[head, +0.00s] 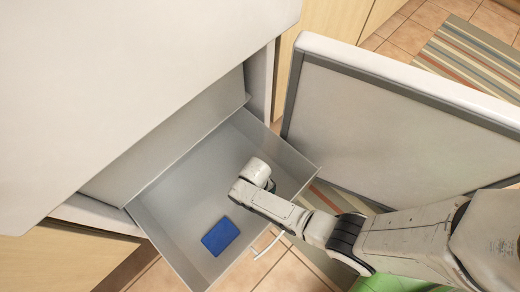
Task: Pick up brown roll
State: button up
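I see no brown roll in the head view. My arm comes in from the lower right, and its end with my gripper (258,175) is over the open grey drawer (165,235). The fingers are hidden under the wrist, so I cannot tell whether they are open or shut, or whether they hold anything. A flat blue block (220,237) lies on the drawer floor, to the lower left of my gripper and apart from it.
An open door panel (400,125) stands to the right of the drawer, close to my arm. A white cabinet (120,80) fills the upper left. A striped rug (470,60) lies on the tiled floor. A green thing (385,284) shows at the bottom edge. Much of the drawer floor is bare.

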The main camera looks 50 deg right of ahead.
jog(key=shift+f, duration=0.2)
jog(key=c, duration=1.1)
